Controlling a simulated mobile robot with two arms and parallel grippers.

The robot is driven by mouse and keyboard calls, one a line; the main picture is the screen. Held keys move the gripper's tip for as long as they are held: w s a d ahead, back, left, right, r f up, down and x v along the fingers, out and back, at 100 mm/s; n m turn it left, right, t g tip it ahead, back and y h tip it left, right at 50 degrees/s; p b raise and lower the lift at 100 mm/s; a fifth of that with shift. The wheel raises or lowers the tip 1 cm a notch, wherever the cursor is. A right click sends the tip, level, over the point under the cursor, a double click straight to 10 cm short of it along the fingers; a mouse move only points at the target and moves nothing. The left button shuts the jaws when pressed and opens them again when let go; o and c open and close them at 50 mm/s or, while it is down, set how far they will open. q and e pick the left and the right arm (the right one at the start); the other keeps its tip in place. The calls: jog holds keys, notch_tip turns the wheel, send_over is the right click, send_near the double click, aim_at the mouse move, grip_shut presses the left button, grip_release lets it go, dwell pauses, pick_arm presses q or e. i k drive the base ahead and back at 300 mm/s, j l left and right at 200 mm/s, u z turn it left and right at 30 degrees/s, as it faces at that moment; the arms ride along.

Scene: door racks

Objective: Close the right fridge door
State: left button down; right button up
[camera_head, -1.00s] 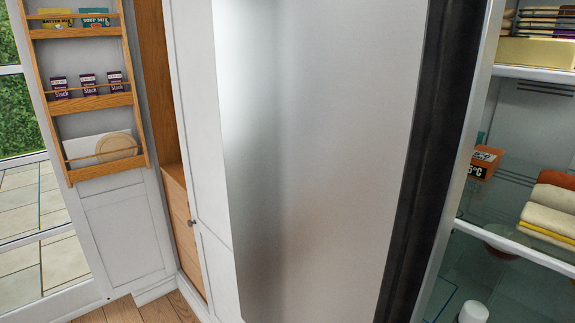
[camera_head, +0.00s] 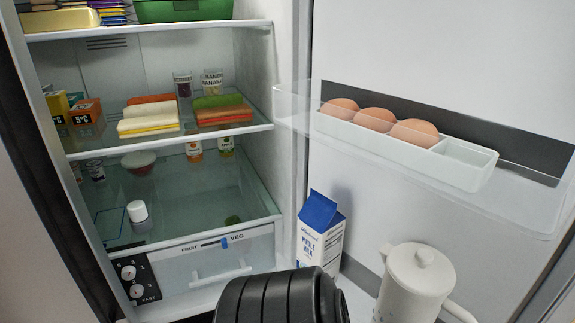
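The right fridge door (camera_head: 420,60) stands open, its white inner face filling the right side of the view. A clear shelf on it holds an egg tray (camera_head: 465,172) with three brown eggs (camera_head: 374,119). A milk carton (camera_head: 321,236) and a white jug (camera_head: 414,282) stand lower on the door side. The fridge interior (camera_head: 262,80) is open to view on the left. A black ribbed part, probably of my own arm, covers the bottom middle. Neither gripper's fingers show. The door's outer face and handle are hidden.
A white drawer (camera_head: 217,264) is at the bottom. A dark vertical edge (camera_head: 50,180) runs down the left side.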

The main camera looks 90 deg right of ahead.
aim_at(498, 77)
jog(key=k+j+z, duration=0.25)
jog(key=k, duration=0.2)
jog(key=k+j+z, duration=0.25)
jog(key=k, duration=0.2)
jog(key=k+l+z, duration=0.15)
jog(key=l, duration=0.2)
jog(key=k+l+z, duration=0.15)
jog(key=l, duration=0.25)
jog(key=k+l+z, duration=0.15)
jog(key=l, duration=0.25)
jog(key=i+l, duration=0.1)
jog(key=l, duration=0.2)
jog(key=i+l+z, duration=0.15)
jog(key=l, duration=0.2)
jog(key=i+l, duration=0.1)
jog(key=l, duration=0.2)
jog(key=k+j+u, duration=0.1)
jog(key=k+j, duration=0.15)
jog(key=j, duration=0.15)
